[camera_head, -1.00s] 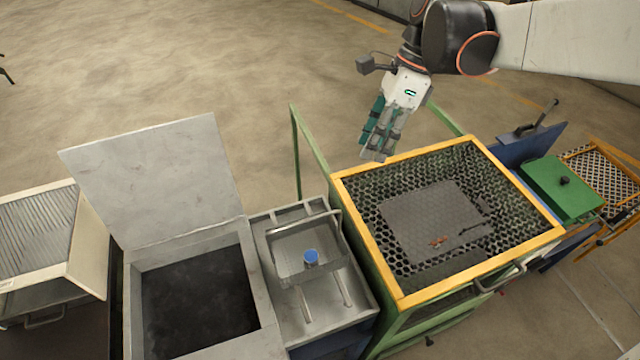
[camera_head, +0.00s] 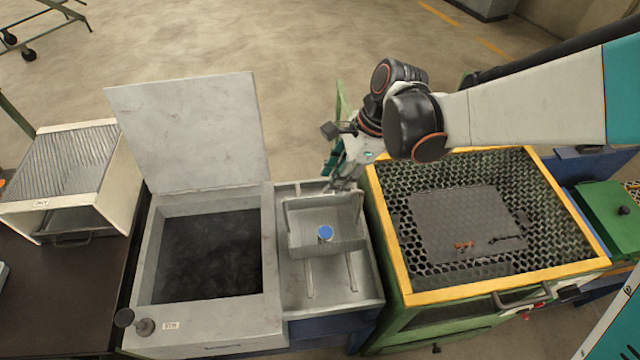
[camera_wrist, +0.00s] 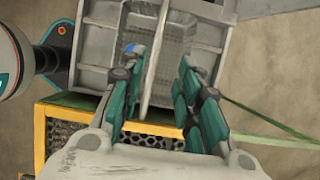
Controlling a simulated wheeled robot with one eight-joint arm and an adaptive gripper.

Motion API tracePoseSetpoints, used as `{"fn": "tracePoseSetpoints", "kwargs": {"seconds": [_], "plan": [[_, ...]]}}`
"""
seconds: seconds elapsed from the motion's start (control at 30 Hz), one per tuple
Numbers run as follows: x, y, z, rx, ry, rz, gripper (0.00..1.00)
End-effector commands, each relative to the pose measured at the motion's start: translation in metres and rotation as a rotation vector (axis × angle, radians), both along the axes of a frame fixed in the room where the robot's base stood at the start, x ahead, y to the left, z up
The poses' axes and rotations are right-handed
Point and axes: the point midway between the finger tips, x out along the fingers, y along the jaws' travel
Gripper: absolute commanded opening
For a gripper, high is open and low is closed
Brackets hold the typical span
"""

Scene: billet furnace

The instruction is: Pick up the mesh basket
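The mesh basket (camera_head: 300,244) is a small grey rectangular basket with a raised handle, standing in a grey metal tray station (camera_head: 370,290). A blue round-topped item (camera_head: 325,233) shows at the basket. My gripper (camera_head: 340,182) is above the back of the tray station, near the basket's handle, in the head view. In the wrist view my gripper (camera_wrist: 160,62) is open, with its teal fingers apart. The handle bar (camera_wrist: 154,60) runs between the fingers in that view, and the basket (camera_wrist: 170,40) lies beyond. Whether any finger touches the handle cannot be told.
A grey tank (camera_head: 210,255) with a dark interior and raised lid (camera_head: 190,130) stands left of the tray station. A yellow-rimmed mesh bin (camera_head: 400,265) stands right. A cream ribbed box (camera_head: 65,165) is far left, and a green lidded box (camera_head: 610,215) far right.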

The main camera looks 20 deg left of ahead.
Motion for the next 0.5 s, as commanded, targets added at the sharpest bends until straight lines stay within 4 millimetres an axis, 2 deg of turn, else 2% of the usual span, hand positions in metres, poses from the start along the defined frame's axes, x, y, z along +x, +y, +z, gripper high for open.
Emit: {"fn": "tracePoseSetpoints", "kwargs": {"seconds": [0.27, 0.5], "plan": [[-0.01, 0.007, -0.013, 0.0, 0.001, 0.009, 0.31], [-0.02, 0.017, -0.043, -0.001, 0.0, 0.007, 0.31]]}}
